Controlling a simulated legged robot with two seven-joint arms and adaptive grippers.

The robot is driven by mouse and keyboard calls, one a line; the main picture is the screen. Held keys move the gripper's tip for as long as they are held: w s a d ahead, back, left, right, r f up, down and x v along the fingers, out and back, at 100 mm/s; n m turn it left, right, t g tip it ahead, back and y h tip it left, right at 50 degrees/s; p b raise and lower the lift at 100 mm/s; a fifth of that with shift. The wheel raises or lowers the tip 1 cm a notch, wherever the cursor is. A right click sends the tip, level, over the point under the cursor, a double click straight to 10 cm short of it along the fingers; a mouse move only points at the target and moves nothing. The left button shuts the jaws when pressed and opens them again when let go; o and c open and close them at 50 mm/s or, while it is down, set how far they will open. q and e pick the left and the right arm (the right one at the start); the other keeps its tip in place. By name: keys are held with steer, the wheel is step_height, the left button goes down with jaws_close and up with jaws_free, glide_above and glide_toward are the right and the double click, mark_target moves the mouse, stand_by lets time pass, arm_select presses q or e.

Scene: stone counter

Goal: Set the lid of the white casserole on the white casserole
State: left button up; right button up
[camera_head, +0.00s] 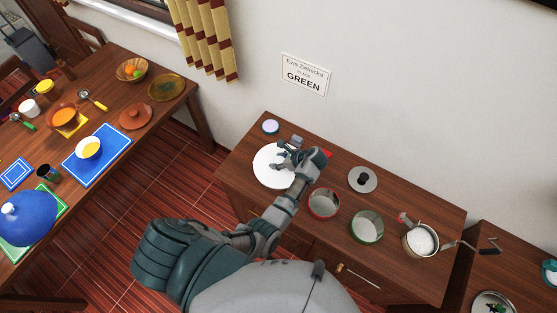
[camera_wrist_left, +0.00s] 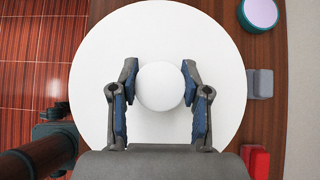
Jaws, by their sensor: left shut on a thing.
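The lid of the white casserole (camera_head: 268,170) is a flat white disc over the left part of the wooden counter. In the left wrist view the lid (camera_wrist_left: 160,25) fills the middle, with a round white knob (camera_wrist_left: 160,86) at its centre. My left gripper (camera_head: 290,158) is over the lid; in the left wrist view its fingers (camera_wrist_left: 160,90) stand on both sides of the knob, shut on it. I cannot make out the white casserole's body; the lid and my arm may hide it. My right gripper is not in view.
A lilac-topped round container (camera_head: 270,127) stands behind the lid. A red-rimmed pot (camera_head: 323,204), a green-rimmed pot (camera_head: 367,227), a grey lid with a black knob (camera_head: 362,180) and a pan with white contents (camera_head: 420,241) stand to the right. A grey block (camera_wrist_left: 260,83) is near the lid.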

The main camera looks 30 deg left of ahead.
arm_select(q)
steer(key=shift+d+f, duration=0.1)
steer(key=shift+f, duration=0.3)
steer(key=shift+f+b, duration=0.3)
steer(key=shift+f, duration=0.1)
steer(key=o, duration=1.1)
steer(key=shift+p+v, duration=0.5)
steer(key=shift+v, duration=5)
steer(key=shift+s, duration=0.1)
